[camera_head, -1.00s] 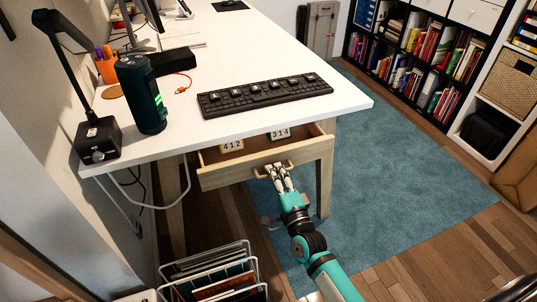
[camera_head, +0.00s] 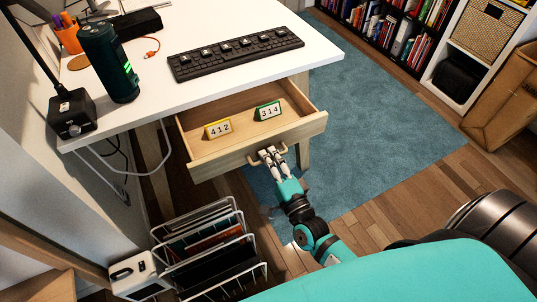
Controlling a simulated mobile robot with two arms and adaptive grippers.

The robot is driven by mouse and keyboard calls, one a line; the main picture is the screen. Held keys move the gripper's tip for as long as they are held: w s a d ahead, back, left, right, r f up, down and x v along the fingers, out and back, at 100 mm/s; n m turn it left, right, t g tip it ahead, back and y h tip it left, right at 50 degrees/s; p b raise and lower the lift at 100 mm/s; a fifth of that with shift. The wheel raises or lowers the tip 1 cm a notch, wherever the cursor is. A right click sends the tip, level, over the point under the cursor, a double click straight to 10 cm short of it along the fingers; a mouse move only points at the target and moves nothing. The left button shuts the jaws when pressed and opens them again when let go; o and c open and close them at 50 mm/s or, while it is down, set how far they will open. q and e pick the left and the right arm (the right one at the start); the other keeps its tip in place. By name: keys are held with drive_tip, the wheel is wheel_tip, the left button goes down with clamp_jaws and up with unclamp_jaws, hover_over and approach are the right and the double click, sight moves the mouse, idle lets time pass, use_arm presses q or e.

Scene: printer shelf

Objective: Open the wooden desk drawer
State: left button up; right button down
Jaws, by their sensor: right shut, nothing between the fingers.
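The wooden desk drawer (camera_head: 212,167) under the white desktop is pulled out, with its inside showing. Two number tags lie in it: a yellow one reading 412 (camera_head: 217,129) and a green one reading 314 (camera_head: 268,111). The drawer's handle (camera_head: 252,159) is on its front panel. My right gripper (camera_head: 268,155) is at the handle, its fingers closed around or against the bar; which one is hard to tell. Nothing shows gripped between the fingers. My left gripper is out of view.
The white desk (camera_head: 225,85) holds a black keyboard (camera_head: 235,53), a dark green cylinder (camera_head: 108,62) and a lamp base (camera_head: 72,113). A wire file rack (camera_head: 205,245) stands on the floor below left. A cardboard box (camera_head: 505,100) is at right. The blue rug (camera_head: 375,110) is clear.

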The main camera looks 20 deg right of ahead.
drive_tip(key=c, duration=1.4)
unclamp_jaws()
drive_tip(key=shift+s, duration=0.1)
drive_tip(key=s+f, duration=0.2)
drive_tip(key=s, duration=0.9)
drive_tip(key=shift+s+d, duration=0.2)
drive_tip(key=shift+s, duration=0.1)
drive_tip(key=shift+f, duration=0.2)
